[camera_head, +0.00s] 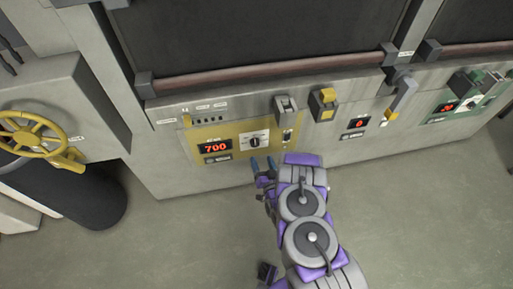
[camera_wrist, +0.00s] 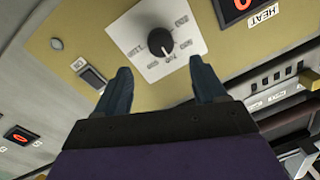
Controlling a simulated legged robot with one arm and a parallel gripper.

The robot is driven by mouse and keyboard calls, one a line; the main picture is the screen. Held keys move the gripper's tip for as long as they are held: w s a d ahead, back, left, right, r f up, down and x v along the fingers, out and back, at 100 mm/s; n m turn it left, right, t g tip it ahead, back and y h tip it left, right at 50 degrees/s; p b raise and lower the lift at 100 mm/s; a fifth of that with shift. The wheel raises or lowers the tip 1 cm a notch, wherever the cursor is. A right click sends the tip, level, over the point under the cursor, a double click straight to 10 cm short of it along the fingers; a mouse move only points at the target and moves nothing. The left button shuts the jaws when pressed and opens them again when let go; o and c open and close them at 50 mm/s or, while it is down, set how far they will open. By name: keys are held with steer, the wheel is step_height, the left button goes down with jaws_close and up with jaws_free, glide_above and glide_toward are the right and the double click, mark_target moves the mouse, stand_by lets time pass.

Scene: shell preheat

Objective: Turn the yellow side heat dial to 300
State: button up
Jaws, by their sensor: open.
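The yellow control panel (camera_head: 236,153) is on the front of a grey machine, with a red display (camera_head: 215,147) reading 700. Its heat dial (camera_head: 255,141) is a black knob on a white square plate. My gripper (camera_head: 262,163) is just in front of and below the dial. In the wrist view my gripper (camera_wrist: 160,85) is open, its two blue-grey fingers apart and pointing toward the dial plate. The fingers do not touch the knob.
A black switch (camera_wrist: 92,77) sits beside the dial plate. A green panel (camera_head: 468,103) is at far right, a yellow handwheel (camera_head: 33,133) at left. The floor in front is clear.

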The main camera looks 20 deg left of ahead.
mark_target(256, 145)
steer(key=b+x, duration=0.2)
steer(key=x, duration=0.5)
steer(key=shift+w+a+f, duration=0.1)
steer(key=shift+w+a, duration=0.05)
steer(key=shift+a, duration=0.05)
steer(key=shift+w+a+b, duration=0.2)
steer(key=shift+w+b, duration=0.1)
steer(key=shift+w, duration=0.1)
steer(key=c, duration=1.1)
